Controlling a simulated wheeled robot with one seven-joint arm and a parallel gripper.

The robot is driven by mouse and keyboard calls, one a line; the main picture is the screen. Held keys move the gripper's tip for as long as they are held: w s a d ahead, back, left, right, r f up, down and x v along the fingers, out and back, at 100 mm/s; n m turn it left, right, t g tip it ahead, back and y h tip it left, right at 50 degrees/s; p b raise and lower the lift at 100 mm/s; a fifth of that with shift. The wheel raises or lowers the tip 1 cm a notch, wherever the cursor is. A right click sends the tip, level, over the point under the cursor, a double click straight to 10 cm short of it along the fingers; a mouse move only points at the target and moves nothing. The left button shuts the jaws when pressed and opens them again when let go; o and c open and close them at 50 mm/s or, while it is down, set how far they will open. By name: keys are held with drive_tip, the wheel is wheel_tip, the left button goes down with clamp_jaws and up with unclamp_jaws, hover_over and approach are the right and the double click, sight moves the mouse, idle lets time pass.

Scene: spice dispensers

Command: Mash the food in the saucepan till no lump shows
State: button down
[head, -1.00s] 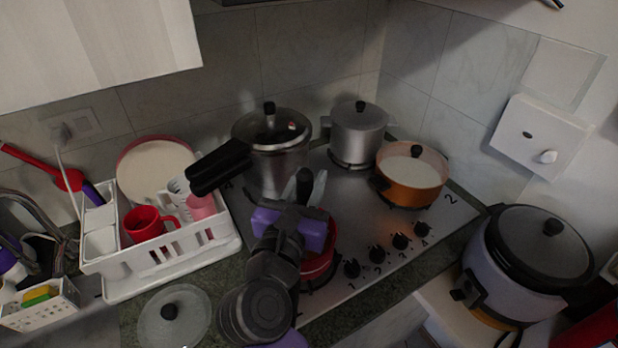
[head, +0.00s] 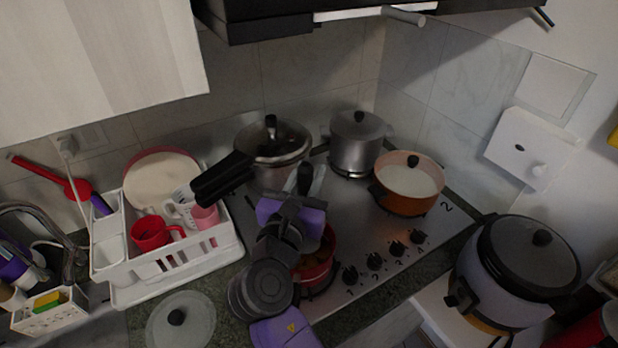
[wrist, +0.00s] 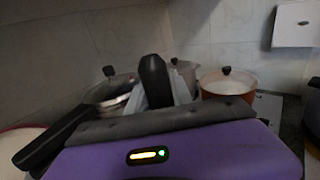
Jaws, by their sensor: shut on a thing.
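The red saucepan (head: 325,268) stands at the front left of the hob in the head view, partly hidden behind my arm. A little orange-brown food (head: 312,271) shows inside it; whether it has lumps cannot be made out. My gripper (head: 304,196), purple and grey, is above and slightly left of the saucepan. It is shut on a tool with an upright black handle (head: 305,178). The handle also stands up beyond the gripper in the wrist view (wrist: 155,80). The tool's lower end is hidden, so I cannot tell whether it touches the food.
A pressure cooker (head: 285,140) with a long black handle stands close behind my gripper. A steel pot (head: 355,148) and an orange pan (head: 405,203) are on the hob's far side. A dish rack (head: 125,270) is left, a glass lid (head: 195,320) front left, a rice cooker (head: 490,285) right.

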idle(0.3)
wheel_tip(320, 180, down, 4)
drive_tip(key=shift+f+b, duration=0.2)
drive_tip(key=shift+b, duration=0.95)
wheel_tip(320, 180, up, 5)
drive_tip(key=p, duration=0.4)
drive_tip(key=shift+f, duration=0.2)
